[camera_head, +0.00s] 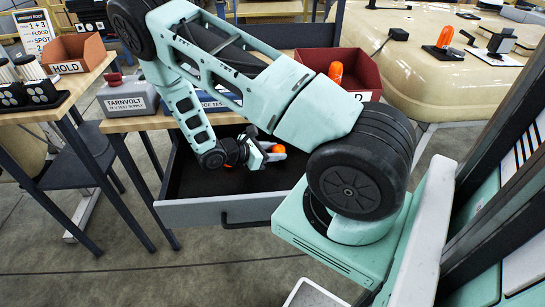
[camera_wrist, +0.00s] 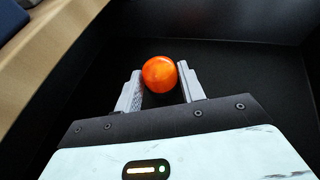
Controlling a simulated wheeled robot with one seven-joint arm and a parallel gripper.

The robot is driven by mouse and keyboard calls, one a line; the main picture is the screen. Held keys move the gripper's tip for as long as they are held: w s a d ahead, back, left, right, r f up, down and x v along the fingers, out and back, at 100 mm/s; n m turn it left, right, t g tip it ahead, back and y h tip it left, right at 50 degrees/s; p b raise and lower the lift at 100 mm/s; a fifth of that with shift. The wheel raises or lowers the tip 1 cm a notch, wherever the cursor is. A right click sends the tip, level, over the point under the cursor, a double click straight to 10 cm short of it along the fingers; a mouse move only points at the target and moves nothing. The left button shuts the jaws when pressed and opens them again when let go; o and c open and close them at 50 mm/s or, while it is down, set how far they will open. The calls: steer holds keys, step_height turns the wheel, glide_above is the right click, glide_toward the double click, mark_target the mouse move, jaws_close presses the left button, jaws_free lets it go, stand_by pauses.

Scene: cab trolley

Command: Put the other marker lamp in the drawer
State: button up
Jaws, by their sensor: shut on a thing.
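An orange marker lamp (camera_wrist: 160,74) is between the two fingers of my gripper (camera_wrist: 160,88), its rounded top showing in the wrist view. In the head view the lamp (camera_head: 278,149) is at the tips of my gripper (camera_head: 272,155), which is shut on it. The lamp is over the inside of the open drawer (camera_head: 195,212); I cannot tell whether it touches the dark floor. A small orange patch (camera_head: 228,166) shows beside my wrist, mostly hidden. Another orange lamp (camera_head: 335,72) stands in the red bin (camera_head: 362,68).
The drawer's front wall and handle (camera_head: 245,223) face the open floor. The bench edge (camera_head: 150,122) lies above the drawer, with a grey TARNVOLT box (camera_head: 128,97) on it. A cream roof panel (camera_head: 400,60) at right carries an orange lamp (camera_head: 445,37) and black fittings.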

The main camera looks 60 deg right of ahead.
steer(key=shift+f, duration=1.3)
steer(key=o, duration=1)
steer(key=shift+c, duration=0.2)
steer(key=b+v, duration=0.1)
steer(key=v, duration=1)
steer(key=shift+w, duration=0.1)
steer(key=shift+w+a+r, duration=0.15)
steer(key=shift+a+r, duration=0.15)
steer(key=shift+a, duration=0.3)
steer(key=s+a+r+m+t+y, duration=0.1)
steer(key=s+a+r+m+y, duration=0.25)
steer(key=a, duration=0.55)
steer(key=s+a+r+n+t+y, duration=0.15)
steer(key=a+r+y, duration=0.25)
steer(key=a+r, duration=0.4)
steer(key=s+a+r+m+t+y, duration=0.3)
steer(key=s+a+r+y, duration=0.2)
steer(key=s+a+r, duration=0.3)
steer(key=s+a, duration=0.3)
steer(key=a, duration=0.1)
steer(key=shift+s, duration=0.15)
